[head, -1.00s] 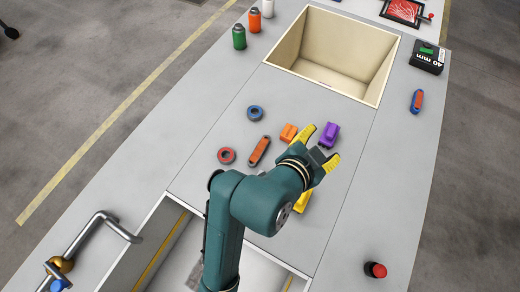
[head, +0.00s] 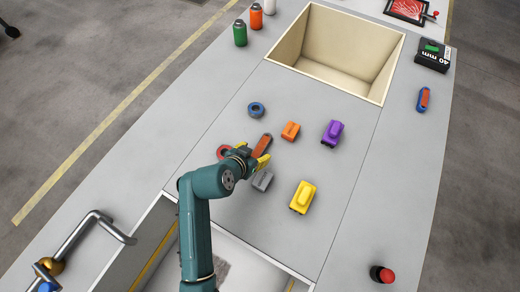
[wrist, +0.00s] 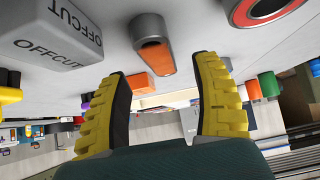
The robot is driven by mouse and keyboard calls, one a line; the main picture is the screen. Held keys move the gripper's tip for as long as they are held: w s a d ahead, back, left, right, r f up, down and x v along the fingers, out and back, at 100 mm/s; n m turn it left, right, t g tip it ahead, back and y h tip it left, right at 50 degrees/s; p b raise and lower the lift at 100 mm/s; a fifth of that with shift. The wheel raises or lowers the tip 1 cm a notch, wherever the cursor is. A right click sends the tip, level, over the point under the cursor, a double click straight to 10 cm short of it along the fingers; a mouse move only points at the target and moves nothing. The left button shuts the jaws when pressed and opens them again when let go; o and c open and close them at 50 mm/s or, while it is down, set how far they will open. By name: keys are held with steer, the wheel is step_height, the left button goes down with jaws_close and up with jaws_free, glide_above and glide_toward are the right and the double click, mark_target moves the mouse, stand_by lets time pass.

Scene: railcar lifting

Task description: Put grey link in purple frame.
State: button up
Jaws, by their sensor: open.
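The purple piece (head: 332,132), which I take for the purple frame, stands on the table to the right of the link. It looks like a block with a raised top; any opening cannot be made out.
A grey OFFCUT block (head: 262,180) lies close to the gripper. A red ring (head: 221,152), partly hidden, is beside its other finger. An orange block (head: 290,131), a yellow block (head: 303,196) and a blue ring (head: 256,109) stand around. A deep beige bin (head: 389,81) opens at the back.

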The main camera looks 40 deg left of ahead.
mark_target(260, 148)
steer(key=b+x, duration=0.1)
steer(key=x, duration=0.4)
steer(key=shift+w+r+b, duration=0.1)
steer(key=shift+w+b, duration=0.05)
steer(key=shift+b, duration=0.2)
jaws_close()
steer(key=shift+r, duration=0.1)
